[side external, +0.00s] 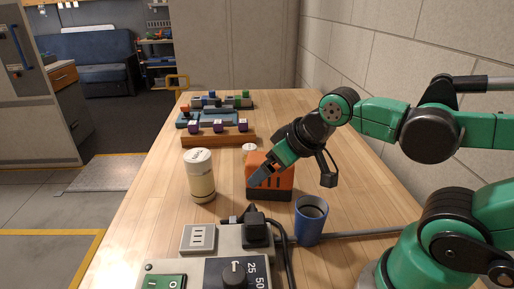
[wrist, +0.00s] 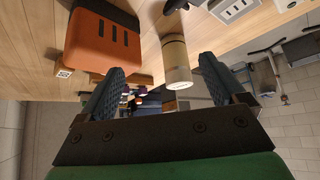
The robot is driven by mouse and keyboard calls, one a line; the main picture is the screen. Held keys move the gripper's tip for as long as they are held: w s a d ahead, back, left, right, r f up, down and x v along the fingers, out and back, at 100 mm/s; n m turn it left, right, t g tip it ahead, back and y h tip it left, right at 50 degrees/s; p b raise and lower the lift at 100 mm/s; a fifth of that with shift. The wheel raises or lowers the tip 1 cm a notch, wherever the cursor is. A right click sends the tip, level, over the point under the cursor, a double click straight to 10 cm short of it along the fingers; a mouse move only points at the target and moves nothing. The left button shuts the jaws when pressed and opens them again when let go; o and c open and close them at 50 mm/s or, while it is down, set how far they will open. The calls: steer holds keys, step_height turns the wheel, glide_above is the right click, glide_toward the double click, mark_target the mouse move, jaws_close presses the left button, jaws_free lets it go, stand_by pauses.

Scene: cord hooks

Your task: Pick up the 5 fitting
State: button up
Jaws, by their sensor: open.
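Three purple-and-dark fittings (side external: 218,126) stand in a row on a wooden rack (side external: 205,141) toward the far end of the bench. Their markings are too small to read, so I cannot tell which is the 5 fitting. My gripper (side external: 257,183) is well short of the rack, angled down in front of the orange box (side external: 284,181). In the wrist view my gripper (wrist: 163,66) has its two fingers spread, with nothing held. Small coloured pieces (wrist: 134,97) show far off between the fingers, too small to make out.
A cream cylinder (side external: 201,182) stands left of my gripper, and a blue cup (side external: 310,224) stands to its right. A control box (side external: 205,265) with a black plug (side external: 257,230) and cable is at the front. Blue-grey holders (side external: 218,118) with coloured blocks lie behind the rack.

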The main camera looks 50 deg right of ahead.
step_height(320, 180, up, 5)
steer(key=n+t+y, duration=0.5)
steer(key=y, duration=0.1)
glide_above(251, 147)
steer(key=s+d, duration=0.3)
steer(key=s, duration=0.1)
steer(key=f, duration=1.4)
steer(key=shift+s+a+f, duration=0.15)
steer(key=shift+a, duration=0.15)
steer(key=shift+a+f, duration=0.1)
steer(key=shift+f, duration=0.2)
steer(key=shift+x, duration=2.75)
steer(key=shift+r, duration=0.1)
jaws_close()
